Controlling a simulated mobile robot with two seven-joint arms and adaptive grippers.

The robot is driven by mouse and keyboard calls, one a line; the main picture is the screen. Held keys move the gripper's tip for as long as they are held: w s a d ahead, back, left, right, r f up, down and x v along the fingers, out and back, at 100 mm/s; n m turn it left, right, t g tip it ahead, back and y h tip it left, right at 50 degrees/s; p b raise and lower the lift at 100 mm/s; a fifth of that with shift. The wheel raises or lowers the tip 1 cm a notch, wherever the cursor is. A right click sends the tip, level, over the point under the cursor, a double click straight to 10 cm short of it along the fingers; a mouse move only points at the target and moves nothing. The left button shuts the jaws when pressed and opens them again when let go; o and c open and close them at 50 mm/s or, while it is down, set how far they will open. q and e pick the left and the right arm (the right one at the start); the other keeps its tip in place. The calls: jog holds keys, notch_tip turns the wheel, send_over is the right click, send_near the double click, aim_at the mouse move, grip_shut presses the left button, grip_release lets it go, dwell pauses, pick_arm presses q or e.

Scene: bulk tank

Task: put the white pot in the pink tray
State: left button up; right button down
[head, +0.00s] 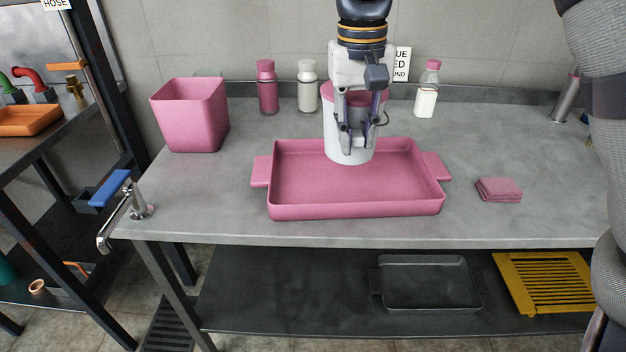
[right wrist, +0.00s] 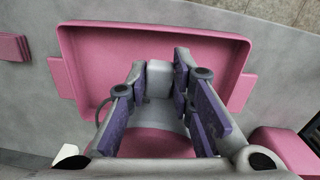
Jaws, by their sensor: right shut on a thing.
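My right gripper (head: 358,150) points down and is shut on the pot. My left gripper is not in view.
A pink bin (head: 190,118) stands at the left of the grey table. A pink bottle (head: 267,88), a white bottle (head: 307,88) and a pink-capped bottle (head: 427,95) stand at the back. Folded pink cloths (head: 498,189) lie right of the tray. The tray's front and left are empty.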

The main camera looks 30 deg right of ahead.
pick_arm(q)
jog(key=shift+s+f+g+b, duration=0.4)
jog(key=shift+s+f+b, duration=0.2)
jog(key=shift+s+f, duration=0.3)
pick_arm(e)
jog(key=shift+w+a+f, duration=0.5)
jog(key=shift+w+f, duration=0.35)
jog(key=shift+f, duration=0.7)
jog(key=shift+w+a+f, duration=0.55)
jog(key=shift+w+f, duration=0.3)
jog(key=shift+f, duration=0.7)
jog(key=shift+w+a+f, duration=0.5)
jog(key=shift+w+f, duration=0.35)
jog(key=shift+f, duration=0.7)
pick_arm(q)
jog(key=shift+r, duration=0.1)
pick_arm(e)
jog(key=shift+f, duration=0.1)
jog(key=c, duration=1.4)
grip_release()
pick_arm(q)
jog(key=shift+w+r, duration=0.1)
pick_arm(e)
notch_tip(320, 180, up, 12)
jog(key=shift+a, duration=0.2)
